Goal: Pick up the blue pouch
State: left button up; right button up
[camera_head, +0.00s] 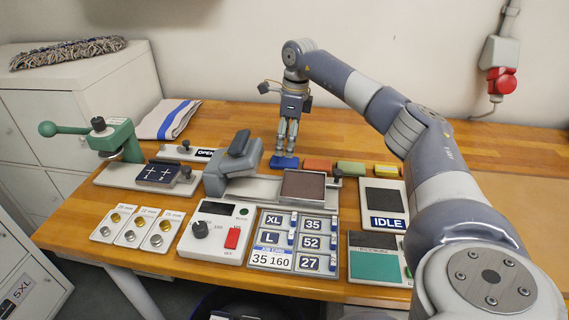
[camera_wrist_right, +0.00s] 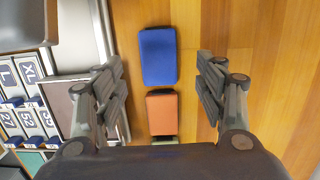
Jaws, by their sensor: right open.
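The blue pouch (camera_head: 284,162) lies flat on the wooden table, just behind the long grey press base. In the right wrist view the blue pouch (camera_wrist_right: 158,56) lies between and beyond the two fingers, with nothing touching it that I can see. My right gripper (camera_head: 287,146) points down above the pouch in the head view. In the wrist view the right gripper (camera_wrist_right: 165,85) has its fingers wide apart and is empty. My left gripper is in neither view.
An orange pouch (camera_head: 317,165) lies right beside the blue one, then a green pouch (camera_head: 351,168) and a yellow one (camera_head: 387,171). The press (camera_head: 233,165) stands close in front. A folded towel (camera_head: 167,118) lies back left. Bare table is behind the pouches.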

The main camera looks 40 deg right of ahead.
aim_at(285, 160)
jog(key=f, duration=0.4)
jog(key=f+p, duration=0.1)
jog(key=shift+w+a+f, duration=0.15)
jog(key=shift+a+f, duration=0.1)
jog(key=shift+f, duration=0.15)
jog(key=shift+c, duration=0.2)
jog(key=c, duration=1.1)
